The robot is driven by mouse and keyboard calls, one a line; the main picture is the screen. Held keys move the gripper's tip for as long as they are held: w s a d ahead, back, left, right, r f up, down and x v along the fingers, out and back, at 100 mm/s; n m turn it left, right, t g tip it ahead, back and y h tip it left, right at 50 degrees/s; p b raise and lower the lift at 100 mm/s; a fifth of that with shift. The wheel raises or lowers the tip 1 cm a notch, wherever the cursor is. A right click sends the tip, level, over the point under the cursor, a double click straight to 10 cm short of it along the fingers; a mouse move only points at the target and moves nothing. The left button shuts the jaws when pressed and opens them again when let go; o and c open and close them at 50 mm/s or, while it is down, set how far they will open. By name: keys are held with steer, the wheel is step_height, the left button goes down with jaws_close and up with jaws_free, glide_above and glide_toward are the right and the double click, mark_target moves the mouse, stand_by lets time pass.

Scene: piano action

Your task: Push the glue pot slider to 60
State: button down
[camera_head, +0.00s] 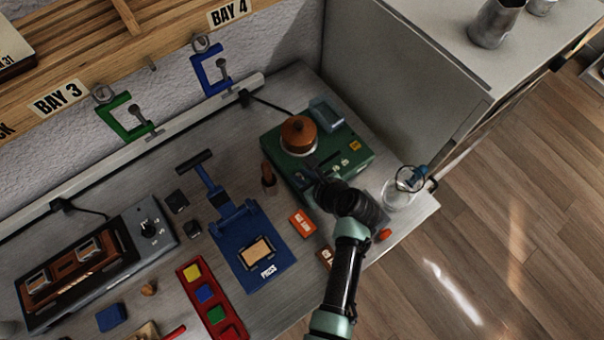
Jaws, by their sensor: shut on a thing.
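The glue pot (298,134), copper-brown with a pale rim, sits on a green base unit (272,146) at the back right of the bench. Small pale markings and a yellow label (355,146) are on the base's top; I cannot read the slider scale. My gripper (312,168) reaches over the front part of the base, just in front of the pot. It is shut on the slider's knob, which its fingers and wrist mostly hide. I cannot tell the slider's setting.
A blue press (247,240) stands left of my arm. A clear jar (398,195) stands right of the wrist near the bench edge. A grey cabinet (375,75) stands behind.

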mark_target(322, 170)
stand_by(0.9)
steer(key=w+d, duration=0.2)
steer(key=d, duration=0.1)
steer(key=w+d+b, duration=0.1)
steer(key=d, duration=0.1)
steer(key=shift+w+f, duration=0.1)
steer(key=shift+w, duration=0.15)
steer(key=c, duration=0.8)
jaws_free()
steer(key=v, duration=1.3)
